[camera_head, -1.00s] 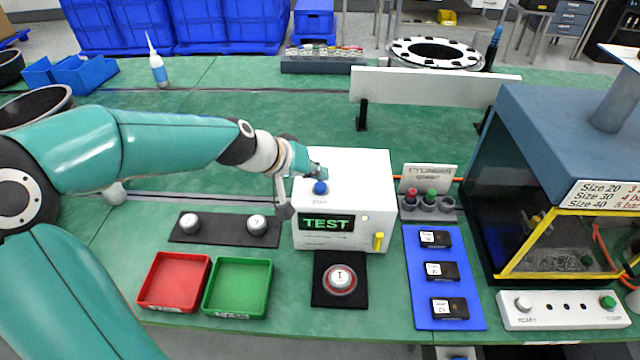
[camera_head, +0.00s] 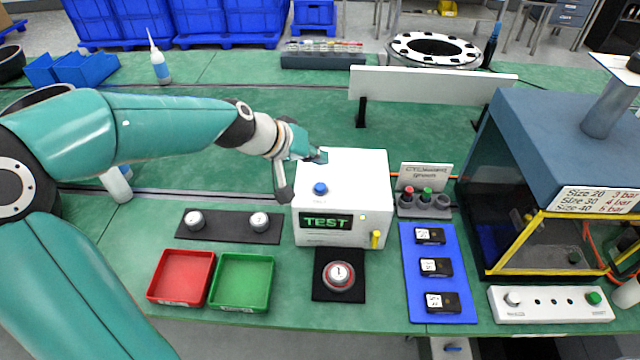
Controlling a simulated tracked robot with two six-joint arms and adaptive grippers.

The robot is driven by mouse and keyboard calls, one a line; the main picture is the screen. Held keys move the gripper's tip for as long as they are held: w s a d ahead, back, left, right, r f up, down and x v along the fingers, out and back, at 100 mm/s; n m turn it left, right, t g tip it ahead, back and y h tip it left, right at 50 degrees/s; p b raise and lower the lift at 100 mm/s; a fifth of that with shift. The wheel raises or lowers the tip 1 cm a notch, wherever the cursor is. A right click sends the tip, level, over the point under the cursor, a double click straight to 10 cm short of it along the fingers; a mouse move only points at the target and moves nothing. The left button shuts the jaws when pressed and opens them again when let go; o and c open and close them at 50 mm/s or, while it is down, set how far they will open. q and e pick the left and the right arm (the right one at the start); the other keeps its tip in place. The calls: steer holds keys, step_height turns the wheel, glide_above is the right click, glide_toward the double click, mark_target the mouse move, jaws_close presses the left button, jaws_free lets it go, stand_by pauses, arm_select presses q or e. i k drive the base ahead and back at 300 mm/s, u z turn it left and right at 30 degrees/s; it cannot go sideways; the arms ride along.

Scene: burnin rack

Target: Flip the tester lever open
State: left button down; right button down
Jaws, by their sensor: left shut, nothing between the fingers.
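The white tester box (camera_head: 362,180) stands mid-table, with a green TEST display (camera_head: 326,221) on its front and a blue button (camera_head: 320,189) on top. A short yellow lever (camera_head: 376,239) sits at the front right of the box. A grey bar (camera_head: 283,181) shows at the box's left side, partly beside my wrist. My left gripper (camera_head: 319,156) is shut and empty, above the back left of the box top, behind the blue button. I cannot tell whether it touches the box. My right gripper is not in view.
A round dial-like part (camera_head: 339,275) sits on a black pad before the box. Red (camera_head: 181,278) and green (camera_head: 241,282) trays lie front left. A black strip (camera_head: 229,226) holds two round parts. A blue mat (camera_head: 437,273) with black modules and a blue-roofed enclosure (camera_head: 570,137) are right.

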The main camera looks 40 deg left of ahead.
mark_target(374, 236)
steer(key=k, duration=1)
